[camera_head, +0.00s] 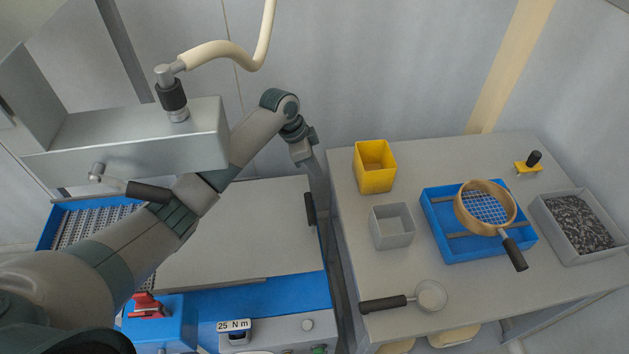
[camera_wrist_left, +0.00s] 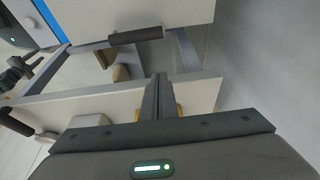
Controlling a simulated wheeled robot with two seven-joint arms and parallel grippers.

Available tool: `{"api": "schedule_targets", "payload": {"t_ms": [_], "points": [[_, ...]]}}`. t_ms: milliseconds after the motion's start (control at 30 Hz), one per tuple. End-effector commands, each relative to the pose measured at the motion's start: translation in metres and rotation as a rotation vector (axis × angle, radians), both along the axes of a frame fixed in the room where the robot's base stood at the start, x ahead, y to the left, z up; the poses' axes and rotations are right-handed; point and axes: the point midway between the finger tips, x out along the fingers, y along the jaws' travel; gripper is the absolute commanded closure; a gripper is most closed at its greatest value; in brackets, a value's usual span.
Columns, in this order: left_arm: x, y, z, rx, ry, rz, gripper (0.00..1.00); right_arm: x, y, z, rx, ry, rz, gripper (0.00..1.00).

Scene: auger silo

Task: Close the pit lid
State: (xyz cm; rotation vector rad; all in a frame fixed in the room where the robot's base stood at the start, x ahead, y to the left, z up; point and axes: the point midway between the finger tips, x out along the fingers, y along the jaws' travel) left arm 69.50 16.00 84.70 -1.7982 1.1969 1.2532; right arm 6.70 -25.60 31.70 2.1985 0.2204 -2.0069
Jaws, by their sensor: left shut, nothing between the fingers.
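The pit lid (camera_head: 245,235) is a flat light-grey panel with a black bar handle (camera_head: 310,208) near its right edge. It lies over the middle and right of the blue pit frame (camera_head: 290,300); the grate (camera_head: 95,225) shows uncovered at the left, partly behind my arm. My left gripper (camera_head: 306,156) is above the lid's far right corner, apart from the handle. In the left wrist view its fingers (camera_wrist_left: 157,97) are shut and empty, with a black handle (camera_wrist_left: 135,36) on a pale panel (camera_wrist_left: 130,14) ahead. My right gripper is not in view.
A grey metal housing (camera_head: 130,135) with a hose (camera_head: 225,50) stands above the pit, close to my arm. The table (camera_head: 400,270) at right holds a yellow bin (camera_head: 375,178), grey box (camera_head: 393,240), blue tray (camera_head: 465,250), sieve (camera_head: 459,212), scoop (camera_head: 430,296) and gravel box (camera_head: 575,255).

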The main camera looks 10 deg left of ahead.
Motion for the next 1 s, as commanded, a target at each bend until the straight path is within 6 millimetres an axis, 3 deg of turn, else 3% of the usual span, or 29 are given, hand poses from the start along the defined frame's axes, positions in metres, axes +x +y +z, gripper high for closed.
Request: {"api": "schedule_targets", "payload": {"t_ms": [267,733,800,1000], "points": [[0.002,-0.008,-0.023,0.0,0.004,0.001,1.0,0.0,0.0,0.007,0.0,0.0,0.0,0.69],[0.012,-0.032,-0.093,0.001,0.004,0.0,1.0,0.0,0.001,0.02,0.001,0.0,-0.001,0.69],[0.008,-0.018,-0.09,0.002,0.002,0.003,1.0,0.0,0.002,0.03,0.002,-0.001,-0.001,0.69],[0.0,0.0,-0.096,0.002,0.001,0.001,1.0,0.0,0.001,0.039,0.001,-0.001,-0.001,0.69]]}}
